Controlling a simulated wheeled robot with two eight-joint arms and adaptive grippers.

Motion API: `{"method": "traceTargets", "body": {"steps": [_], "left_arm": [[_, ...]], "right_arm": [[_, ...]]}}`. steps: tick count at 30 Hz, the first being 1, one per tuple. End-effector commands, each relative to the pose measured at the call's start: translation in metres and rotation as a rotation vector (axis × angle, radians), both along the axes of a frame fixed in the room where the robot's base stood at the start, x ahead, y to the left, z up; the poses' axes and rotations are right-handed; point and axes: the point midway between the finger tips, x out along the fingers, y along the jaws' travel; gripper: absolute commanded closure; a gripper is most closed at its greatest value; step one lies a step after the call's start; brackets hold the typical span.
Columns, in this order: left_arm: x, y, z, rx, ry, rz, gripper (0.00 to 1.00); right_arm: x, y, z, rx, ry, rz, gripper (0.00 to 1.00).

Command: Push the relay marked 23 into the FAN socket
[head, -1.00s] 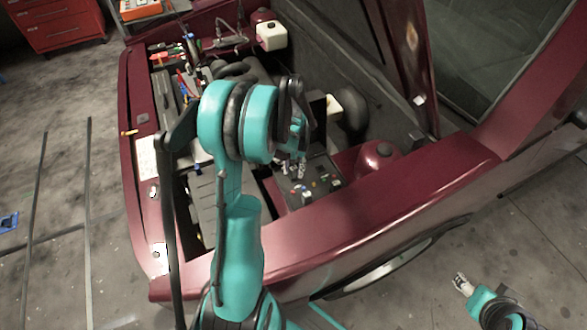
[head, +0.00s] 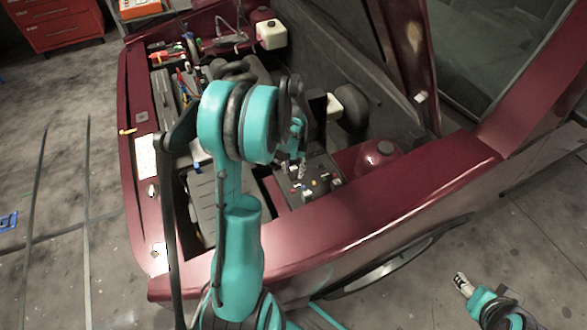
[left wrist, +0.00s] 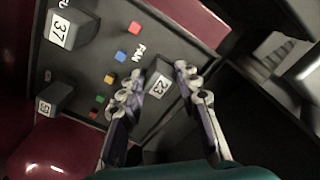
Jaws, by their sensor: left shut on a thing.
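The relay marked 23 (left wrist: 158,88) is a dark block with a white label, in the left wrist view. My left gripper (left wrist: 160,80) is shut on it, one finger on each side. The FAN marking (left wrist: 139,50) is on the dark panel (left wrist: 88,52), just up and left of the relay. The FAN socket itself is not visible, and I cannot tell whether the relay touches the panel. In the head view my left gripper (head: 298,164) is over the panel in the engine bay, and the relay is too small to make out. My right gripper (head: 463,284) is at the lower right, away from the car.
A relay marked 37 (left wrist: 68,27) and another labelled relay (left wrist: 54,98) stand on the panel. Several small coloured fuses, including a blue one (left wrist: 120,56), lie between.

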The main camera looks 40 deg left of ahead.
Motion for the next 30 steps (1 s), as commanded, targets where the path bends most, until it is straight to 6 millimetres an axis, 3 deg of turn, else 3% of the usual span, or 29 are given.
{"method": "traceTargets", "body": {"steps": [3,4,6,7,19,30], "left_arm": [[0.0,0.0,-0.003,0.0,0.0,0.0,1.0],[0.0,0.0,-0.003,0.0,0.0,0.0,0.65],[0.0,0.0,-0.002,0.0,0.0,0.0,0.46],[0.0,0.0,-0.002,0.0,0.0,0.0,0.43],[0.0,0.0,0.006,0.0,0.0,0.0,0.43],[0.0,0.0,0.082,0.0,0.0,0.0,0.43]], "right_arm": [[0.0,0.0,-0.003,0.0,0.0,0.0,0.43],[0.0,0.0,-0.003,0.0,0.0,0.0,0.43],[0.0,0.0,-0.002,0.0,0.0,0.0,0.43],[0.0,0.0,-0.002,0.0,0.0,0.0,0.43],[0.0,0.0,-0.002,0.0,0.0,0.0,0.43],[0.0,0.0,-0.002,0.0,0.0,0.0,0.43]]}}
